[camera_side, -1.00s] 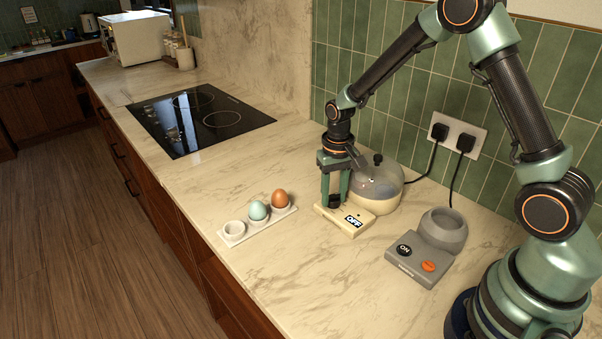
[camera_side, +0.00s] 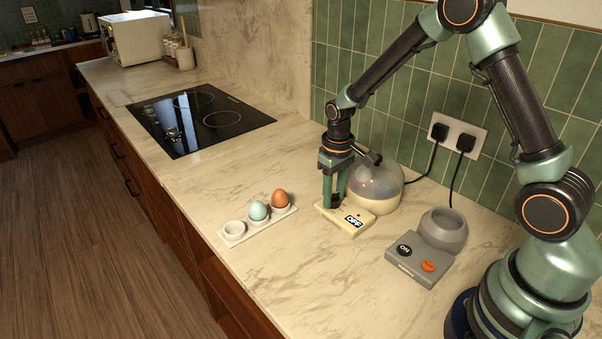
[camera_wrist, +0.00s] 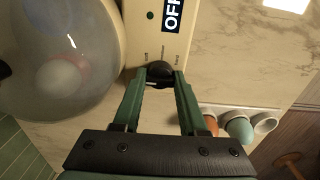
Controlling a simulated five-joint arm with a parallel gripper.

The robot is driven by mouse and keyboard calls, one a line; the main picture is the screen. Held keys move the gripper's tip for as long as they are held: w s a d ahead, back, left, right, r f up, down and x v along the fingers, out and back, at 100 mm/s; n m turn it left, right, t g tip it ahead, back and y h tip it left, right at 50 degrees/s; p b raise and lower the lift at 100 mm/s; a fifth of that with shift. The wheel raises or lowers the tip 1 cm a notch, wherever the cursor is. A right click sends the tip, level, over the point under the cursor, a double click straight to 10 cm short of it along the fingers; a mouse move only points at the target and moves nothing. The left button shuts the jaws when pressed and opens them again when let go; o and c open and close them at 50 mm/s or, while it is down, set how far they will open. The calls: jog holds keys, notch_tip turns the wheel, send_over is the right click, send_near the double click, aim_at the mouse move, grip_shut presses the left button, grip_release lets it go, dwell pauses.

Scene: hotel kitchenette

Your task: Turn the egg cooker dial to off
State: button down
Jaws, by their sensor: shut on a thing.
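The egg cooker is cream, with a clear dome (camera_side: 375,182) beside a control panel (camera_side: 360,226) marked with a large OFF label. In the wrist view the dome (camera_wrist: 60,62) is at left and the panel (camera_wrist: 142,32) is at top centre. My gripper (camera_side: 333,203) points down over the panel's far-left end. In the wrist view its green fingers (camera_wrist: 160,78) are shut on the black dial (camera_wrist: 160,70), one on each side. The small print around the dial is too small to read surely, and the fingers partly hide the dial's setting.
A white egg holder (camera_side: 235,241) with a blue and a brown egg stands left of the cooker. A grey appliance (camera_side: 410,268) with ON and orange buttons stands at right. Cords run to a wall socket (camera_side: 458,133). The front counter is clear.

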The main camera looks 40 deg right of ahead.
aim_at(334, 194)
jog(key=shift+c, duration=2.2)
grip_release()
jog(key=shift+r, duration=0.1)
notch_tip(334, 194, up, 12)
